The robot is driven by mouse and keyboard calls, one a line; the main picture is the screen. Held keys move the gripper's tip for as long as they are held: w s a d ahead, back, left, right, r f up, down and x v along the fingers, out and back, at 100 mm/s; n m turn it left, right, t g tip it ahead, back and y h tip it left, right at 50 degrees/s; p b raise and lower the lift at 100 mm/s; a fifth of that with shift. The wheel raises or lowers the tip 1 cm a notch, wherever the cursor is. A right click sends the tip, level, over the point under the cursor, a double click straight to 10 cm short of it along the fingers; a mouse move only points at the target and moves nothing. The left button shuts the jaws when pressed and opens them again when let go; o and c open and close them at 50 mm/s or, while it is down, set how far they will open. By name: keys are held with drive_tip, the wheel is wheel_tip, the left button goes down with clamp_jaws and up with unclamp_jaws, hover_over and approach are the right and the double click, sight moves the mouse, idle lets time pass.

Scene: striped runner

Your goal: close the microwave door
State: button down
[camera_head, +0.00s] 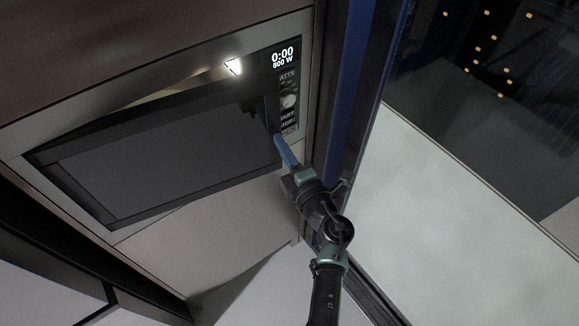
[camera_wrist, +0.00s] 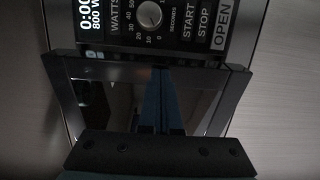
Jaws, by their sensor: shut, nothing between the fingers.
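The microwave (camera_head: 283,75) is built into a brushed-metal front, in the upper left of the head view. Its dark-framed door (camera_head: 150,160) is ajar. A lit gap shows above the door's top edge and widens toward the right, by the control panel. My gripper (camera_head: 282,143) has blue fingers, closed together, at the door's right edge below the panel. In the wrist view the fingers (camera_wrist: 162,80) lie over the glossy door (camera_wrist: 105,100), near its framed edge. I cannot tell whether they touch it.
The control panel (camera_wrist: 170,18) with display, dial and buttons lies just beyond the door edge. A dark blue upright panel (camera_head: 349,90) stands close to the right of my gripper. A pale surface (camera_head: 430,210) extends farther right.

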drive_tip(key=shift+n+g+y, duration=0.4)
drive_tip(key=shift+n+y, duration=0.1)
drive_tip(key=shift+y, duration=0.2)
drive_tip(key=b+x, duration=0.1)
drive_tip(key=x, duration=0.1)
drive_tip(key=b+x, duration=0.1)
drive_tip(key=x, duration=0.2)
drive_tip(key=b+x, duration=0.2)
drive_tip(key=x, duration=0.1)
drive_tip(key=shift+w+d+r, duration=0.1)
drive_tip(key=shift+w+d, duration=0.1)
drive_tip(key=shift+d, duration=0.05)
